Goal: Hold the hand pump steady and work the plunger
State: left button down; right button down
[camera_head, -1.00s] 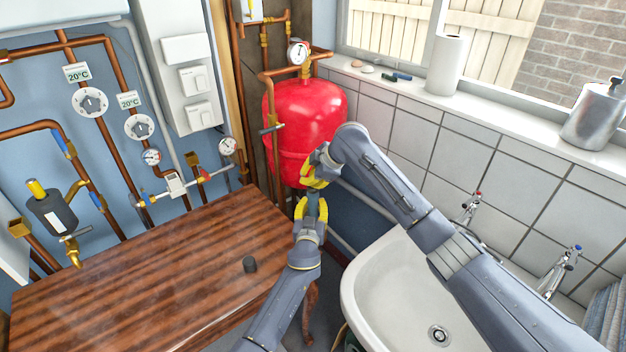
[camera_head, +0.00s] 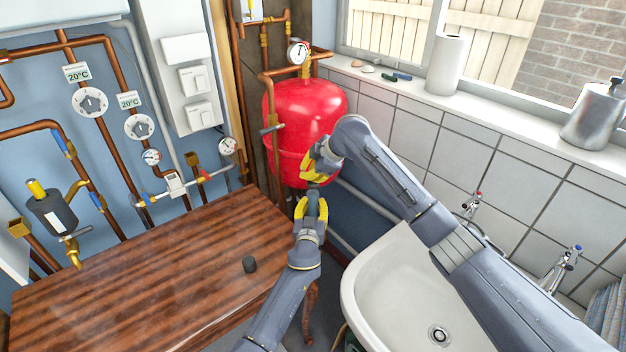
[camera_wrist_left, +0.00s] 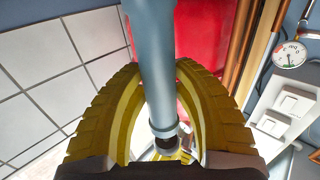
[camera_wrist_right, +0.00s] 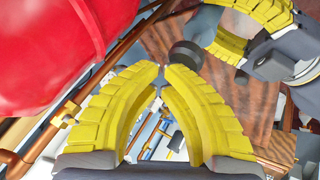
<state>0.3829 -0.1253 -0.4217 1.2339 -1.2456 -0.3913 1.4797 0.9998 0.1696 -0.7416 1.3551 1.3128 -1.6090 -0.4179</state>
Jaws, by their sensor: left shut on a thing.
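The hand pump (camera_wrist_left: 152,65) is a blue-grey tube in the left wrist view, with a collar and a dark end at its lower end in that picture. My left gripper (camera_head: 311,207) is shut around the tube. In the left wrist view its yellow fingers lie on both sides of the tube. My right gripper (camera_head: 312,168) is just above the left one, at the pump's plunger end. In the right wrist view its fingertips (camera_wrist_right: 163,68) nearly meet.
A red tank (camera_head: 305,120) stands close behind both grippers. A wooden worktop (camera_head: 150,285) with a small dark puck (camera_head: 249,264) is at left. A white sink (camera_head: 400,285) is at right. Copper pipes and gauges cover the left wall.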

pick_arm(q)
jog(key=shift+f, duration=0.1)
pick_arm(e)
jog(key=shift+r, duration=0.95)
jog(key=shift+r, duration=0.15)
jog(key=shift+s+r, duration=0.1)
jog(key=shift+r, duration=2.25)
pick_arm(q)
jog(key=c, duration=1)
grip_release()
jog(key=shift+o, duration=0.2)
